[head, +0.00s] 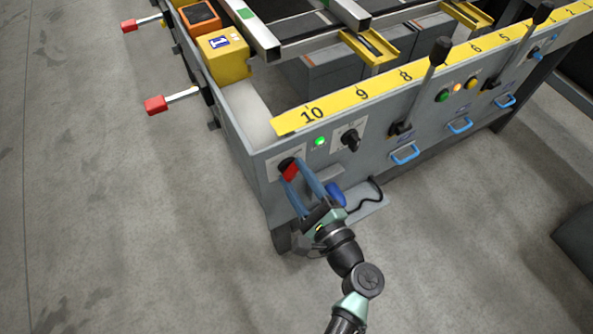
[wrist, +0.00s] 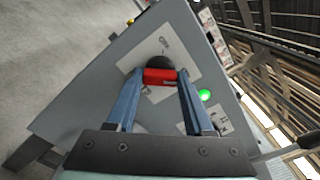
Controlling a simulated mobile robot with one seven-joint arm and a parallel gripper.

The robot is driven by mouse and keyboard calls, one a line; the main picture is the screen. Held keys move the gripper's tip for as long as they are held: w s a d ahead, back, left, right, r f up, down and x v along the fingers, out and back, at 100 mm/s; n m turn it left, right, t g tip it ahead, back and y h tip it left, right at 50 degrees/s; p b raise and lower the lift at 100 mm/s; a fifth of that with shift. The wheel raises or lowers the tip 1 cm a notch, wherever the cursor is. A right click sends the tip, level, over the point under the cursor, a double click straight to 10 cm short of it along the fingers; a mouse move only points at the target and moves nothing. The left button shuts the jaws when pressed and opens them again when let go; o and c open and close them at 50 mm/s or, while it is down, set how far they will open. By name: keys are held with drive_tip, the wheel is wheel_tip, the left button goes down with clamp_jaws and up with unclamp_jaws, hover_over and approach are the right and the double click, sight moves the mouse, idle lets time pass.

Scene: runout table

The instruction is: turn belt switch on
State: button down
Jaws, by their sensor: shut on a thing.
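The belt switch (wrist: 158,75) is a red handle on a dark round base, on a white plate at the left end of the table's grey front panel. In the head view the red handle (head: 290,172) shows between my fingertips. My gripper (head: 291,174) reaches it from the front, its two blue fingers closed on the handle's sides. In the wrist view my gripper (wrist: 160,77) has one finger at each end of the red handle. A green lamp (head: 320,141) glows right of the switch, and it also shows lit in the wrist view (wrist: 205,96).
A black rotary knob (head: 350,138) sits right of the lamp. Further right are black levers (head: 438,52) and blue handles (head: 405,153). A blue object (head: 335,194) and a black cable (head: 372,196) are close to my wrist. Red-ended levers (head: 155,105) stick out at the left. The floor is open in front.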

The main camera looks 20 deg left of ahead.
drive_tip(key=shift+m, duration=0.4)
drive_tip(key=shift+c, duration=1.4)
unclamp_jaws()
drive_tip(key=p+v, duration=0.1)
drive_tip(key=v, duration=1.2)
drive_tip(key=shift+p, duration=0.3)
